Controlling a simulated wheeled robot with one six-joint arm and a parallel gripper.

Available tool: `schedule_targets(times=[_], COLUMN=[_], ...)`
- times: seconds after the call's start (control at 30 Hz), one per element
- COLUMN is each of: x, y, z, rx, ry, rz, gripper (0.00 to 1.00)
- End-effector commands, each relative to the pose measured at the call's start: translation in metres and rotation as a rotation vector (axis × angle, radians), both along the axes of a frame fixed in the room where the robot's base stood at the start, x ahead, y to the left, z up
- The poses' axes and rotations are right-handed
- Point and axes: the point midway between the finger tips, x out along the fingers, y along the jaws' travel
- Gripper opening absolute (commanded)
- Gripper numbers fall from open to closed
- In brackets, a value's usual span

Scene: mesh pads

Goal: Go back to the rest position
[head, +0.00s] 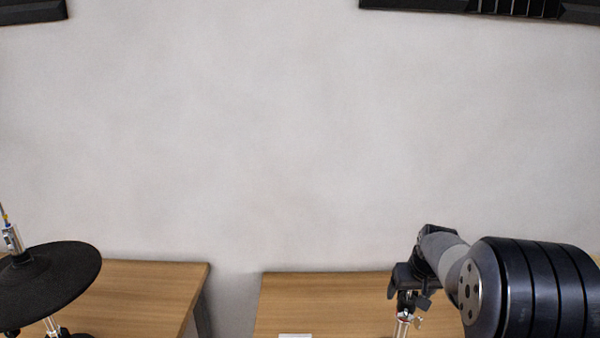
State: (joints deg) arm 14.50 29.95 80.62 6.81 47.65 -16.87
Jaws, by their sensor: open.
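My arm comes in at the lower right of the head view, with a large dark ribbed joint and a grey link. My gripper (409,292), black, shows beyond it, small and partly overlapped by other dark parts. It is open, and I see nothing held in it. A chrome stand rod (402,326) with a small wing nut shows just below it. I cannot tell whether the gripper touches it.
A black cymbal pad (48,282) on a chrome stand is at the lower left. A wooden table (150,283) stands behind it, and another wooden table (325,300) is right of a gap. A pale wall (250,130) fills the back, with dark panels along the top.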

Motion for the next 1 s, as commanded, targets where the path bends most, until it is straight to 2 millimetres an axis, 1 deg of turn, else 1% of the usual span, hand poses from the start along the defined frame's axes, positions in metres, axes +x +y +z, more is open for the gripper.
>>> schedule_targets(times=[0.07, 0.13, 0.67, 0.7, 0.8, 1.0], x=[0.0, -0.002, -0.04, -0.041, -0.032, -0.016], y=[0.0, 0.0, 0.001, 0.001, 0.001, 0.001], z=[-0.008, -0.007, 0.09, 0.088, 0.065, 0.028], rx=[0.0, 0.0, -0.001, 0.0, 0.002, 0.002], ry=[0.001, -0.002, -0.005, 0.002, 0.006, 0.005], rz=[0.0, 0.0, 0.0, -0.001, 0.001, 0.001], gripper=[0.76, 0.76, 0.76, 0.76, 0.76, 0.76])
